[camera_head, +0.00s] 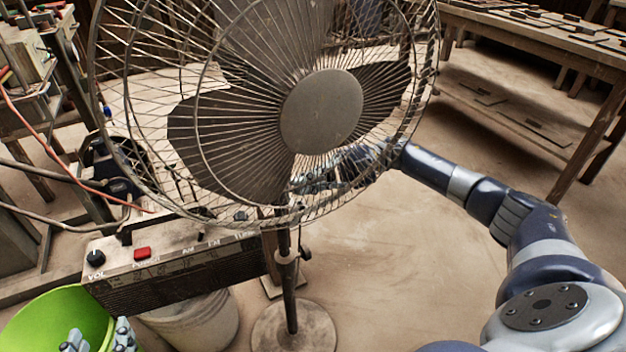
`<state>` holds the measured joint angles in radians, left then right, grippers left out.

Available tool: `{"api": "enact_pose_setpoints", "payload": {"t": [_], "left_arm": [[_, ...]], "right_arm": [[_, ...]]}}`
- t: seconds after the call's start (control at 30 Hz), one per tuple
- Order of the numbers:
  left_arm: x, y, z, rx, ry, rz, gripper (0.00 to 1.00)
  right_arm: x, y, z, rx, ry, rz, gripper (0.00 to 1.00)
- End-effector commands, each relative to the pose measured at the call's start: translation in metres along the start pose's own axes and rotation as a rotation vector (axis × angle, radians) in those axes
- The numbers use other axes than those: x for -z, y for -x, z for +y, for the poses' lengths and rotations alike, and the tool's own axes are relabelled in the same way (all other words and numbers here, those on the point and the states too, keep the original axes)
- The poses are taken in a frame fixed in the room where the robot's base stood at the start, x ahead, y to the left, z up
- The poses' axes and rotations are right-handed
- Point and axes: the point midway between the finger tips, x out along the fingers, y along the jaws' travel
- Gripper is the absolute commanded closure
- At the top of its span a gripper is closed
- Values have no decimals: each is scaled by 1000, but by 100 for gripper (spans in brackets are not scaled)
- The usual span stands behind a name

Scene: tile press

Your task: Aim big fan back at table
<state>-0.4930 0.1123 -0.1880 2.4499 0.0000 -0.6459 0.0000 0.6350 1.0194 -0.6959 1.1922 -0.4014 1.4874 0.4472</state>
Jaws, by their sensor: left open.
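The big fan (322,112) stands upright on a pole with a round base (295,330). Its wire cage and grey hub face toward me. The table (565,45) is at the upper right, with dark flat pieces on top, off to the side of the fan's face. My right arm comes in from the lower right and reaches behind the lower right of the cage. My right gripper (325,178) shows only partly through the wires; its grip and any contact are hidden. My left gripper (98,338) is open at the bottom left edge, well away from the fan.
A large radio (180,262) with a red button is left of the fan pole. A green bucket (60,318) and a pale bucket (195,318) stand below it. Cables and a cluttered rack (35,65) fill the left. The floor between fan and table is mostly clear.

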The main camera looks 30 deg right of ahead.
Motion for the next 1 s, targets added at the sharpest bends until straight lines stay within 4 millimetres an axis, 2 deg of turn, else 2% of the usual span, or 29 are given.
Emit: {"api": "enact_pose_setpoints", "payload": {"t": [0.17,0.4,0.57,0.8,1.0], "left_arm": [[0,0,0,0,0,-1,47],[0,0,0,0,0,0,47],[0,0,0,0,0,0,47],[0,0,0,0,0,0,47],[0,0,0,0,0,0,47]], "right_arm": [[-1,22,0,-1,0,-7,76],[0,71,3,-4,4,-11,71],[0,95,2,-3,2,-6,71],[-1,114,1,-1,2,-3,71],[0,120,0,0,0,-1,71]]}}
